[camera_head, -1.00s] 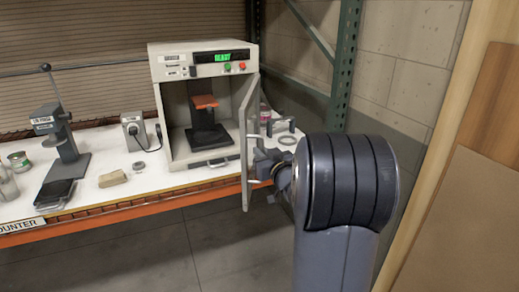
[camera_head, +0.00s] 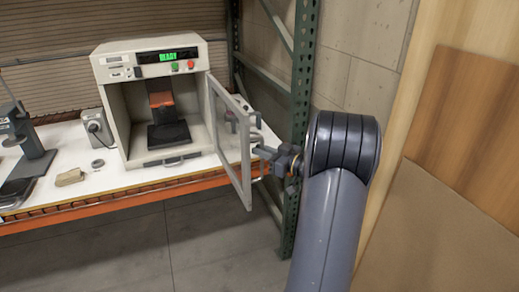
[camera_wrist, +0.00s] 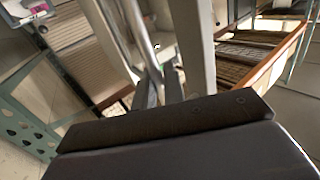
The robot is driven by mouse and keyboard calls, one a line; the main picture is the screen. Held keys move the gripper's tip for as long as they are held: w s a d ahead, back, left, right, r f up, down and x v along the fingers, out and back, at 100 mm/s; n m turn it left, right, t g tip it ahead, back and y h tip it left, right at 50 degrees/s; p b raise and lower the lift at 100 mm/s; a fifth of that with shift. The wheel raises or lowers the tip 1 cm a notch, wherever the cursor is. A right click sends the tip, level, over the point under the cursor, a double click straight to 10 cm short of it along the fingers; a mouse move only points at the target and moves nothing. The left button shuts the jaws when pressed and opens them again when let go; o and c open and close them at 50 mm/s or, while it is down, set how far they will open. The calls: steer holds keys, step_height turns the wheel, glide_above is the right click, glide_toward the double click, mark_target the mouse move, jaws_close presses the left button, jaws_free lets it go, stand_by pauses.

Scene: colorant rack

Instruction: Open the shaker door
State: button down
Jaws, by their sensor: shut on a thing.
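The shaker (camera_head: 112,118) is a pale box on the bench with a green lit display and an open front. Its framed door with a clear pane (camera_head: 246,172) stands wide open, hinged at the right side and swung out past the bench's front edge. My gripper (camera_head: 259,150) is at the door's outer face, near its free edge, shut on the door handle. In the wrist view, the silver bar handle (camera_wrist: 141,32) runs down to my gripper's fingers (camera_wrist: 160,85). The exact contact at the fingertips is partly hidden.
Inside the shaker is a black and orange clamp stand (camera_head: 160,95). A grey box (camera_head: 97,128), a tan block (camera_head: 69,177) and a lever press (camera_head: 30,150) stand to the left. A green rack post (camera_head: 303,110) rises close behind my gripper. The floor in front is clear.

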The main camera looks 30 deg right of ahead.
steer(key=shift+w+d+r, duration=0.1)
steer(key=shift+d+r, duration=0.1)
steer(key=c, duration=1.9)
jaws_free()
steer(key=shift+c, duration=0.2)
steer(key=o, duration=0.3)
steer(key=shift+w+f, duration=0.1)
steer(key=shift+w, duration=0.1)
steer(key=shift+o, duration=0.2)
steer(key=shift+s, duration=0.1)
steer(key=b+v, duration=0.2)
steer(key=v, duration=0.8)
steer(key=shift+s+d+b, duration=0.15)
steer(key=shift+s+b, duration=0.25)
steer(key=shift+w, duration=0.1)
